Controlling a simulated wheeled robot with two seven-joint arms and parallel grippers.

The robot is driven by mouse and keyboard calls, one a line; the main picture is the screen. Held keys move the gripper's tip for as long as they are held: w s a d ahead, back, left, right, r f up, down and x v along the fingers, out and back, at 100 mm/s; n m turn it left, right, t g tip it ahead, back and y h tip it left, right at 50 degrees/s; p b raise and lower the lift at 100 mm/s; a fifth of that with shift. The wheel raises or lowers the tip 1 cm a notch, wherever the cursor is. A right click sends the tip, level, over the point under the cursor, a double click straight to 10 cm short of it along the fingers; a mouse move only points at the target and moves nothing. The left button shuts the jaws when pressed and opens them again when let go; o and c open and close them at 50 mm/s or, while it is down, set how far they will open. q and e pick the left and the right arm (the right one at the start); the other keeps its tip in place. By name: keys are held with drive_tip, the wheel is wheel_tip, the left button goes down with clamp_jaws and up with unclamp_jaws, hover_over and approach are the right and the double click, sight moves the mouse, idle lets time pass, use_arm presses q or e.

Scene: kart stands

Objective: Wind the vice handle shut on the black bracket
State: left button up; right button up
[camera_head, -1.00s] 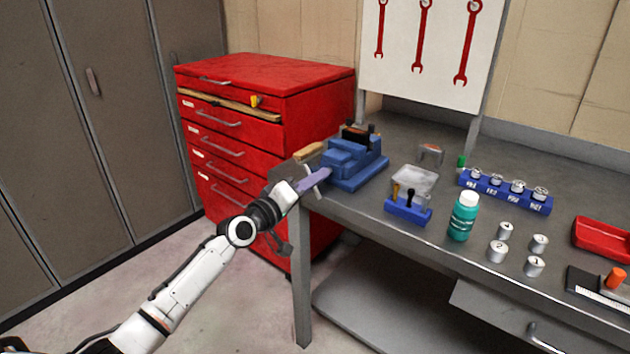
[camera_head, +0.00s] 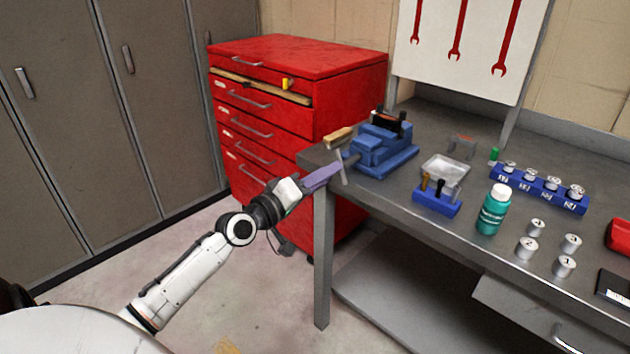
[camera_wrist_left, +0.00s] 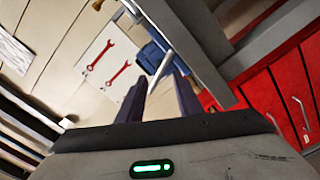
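The blue vice (camera_head: 385,155) stands at the back left corner of the workbench. The black bracket (camera_head: 402,123) shows at the top of its jaws; whether they touch it I cannot tell. The vice handle (camera_head: 341,168) is a grey bar at the vice's left end, hanging near the table edge. My left gripper (camera_head: 338,166) points at the handle with its purple fingertips close to it. In the left wrist view, the two fingers (camera_wrist_left: 160,90) are apart with nothing clearly held, and the vice (camera_wrist_left: 151,56) and handle (camera_wrist_left: 162,66) lie beyond the tips. My right gripper is not in view.
A tan wooden piece (camera_head: 339,138) is beside the handle. A red drawer cabinet (camera_head: 340,88) stands behind. A clear box (camera_head: 444,169), a blue tool holder (camera_head: 437,203) and a green bottle (camera_head: 493,210) stand right of the vice. Floor left of the bench is open.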

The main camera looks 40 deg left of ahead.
use_arm(q)
drive_tip(key=shift+s+a, duration=0.15)
drive_tip(key=shift+s, duration=1.75)
drive_tip(key=s+d+f+m+g+h, duration=0.1)
drive_tip(key=s+d+f+m+g, duration=0.15)
drive_tip(key=s+d+f, duration=0.45)
drive_tip(key=s+d+f+m+g, duration=0.25)
drive_tip(key=d+f, duration=0.25)
drive_tip(key=f, duration=0.5)
drive_tip(key=s+d+f+m+g+h, duration=0.1)
drive_tip(key=s+d+f+m+g, duration=0.15)
drive_tip(key=s+d+f, duration=0.45)
drive_tip(key=s+d+f+m+g, duration=0.2)
drive_tip(key=s+d+f+m, duration=0.3)
drive_tip(key=s+f, duration=0.2)
drive_tip(key=shift+s+d+y, duration=0.3)
drive_tip(key=shift+s+d, duration=0.1)
drive_tip(key=shift+s, duration=0.7)
